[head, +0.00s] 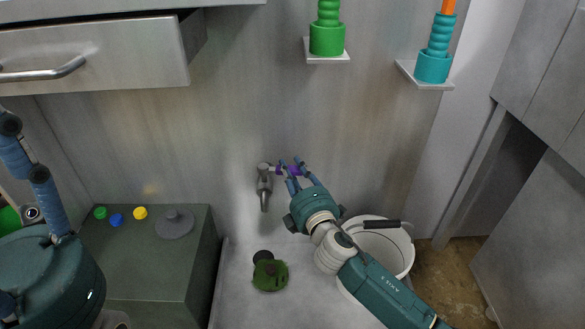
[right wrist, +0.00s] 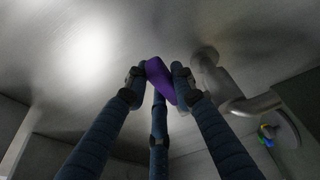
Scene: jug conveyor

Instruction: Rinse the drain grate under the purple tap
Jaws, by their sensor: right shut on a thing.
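The metal tap (head: 264,188) juts from the back wall and has a purple handle (head: 283,169). My right gripper (head: 292,168) is shut on this handle, which shows between the fingers in the right wrist view (right wrist: 160,82). No water shows below the spout. A green, dirty-looking disc with a dark knob, apparently the drain grate (head: 270,277), lies on the grey surface below the tap. A round black spot (head: 262,257), perhaps the drain hole, is just behind it. My left gripper (head: 38,175) is partly in view at the left edge, and its fingertips are unclear.
A white bucket (head: 400,245) with a black handle stands right of the tap, partly behind my right arm. A dark green cabinet (head: 130,255) at left bears a grey knobbed disc (head: 175,224) and coloured caps. A drawer (head: 100,55) juts out above. Small shelves (head: 327,60) hold coloured bottles.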

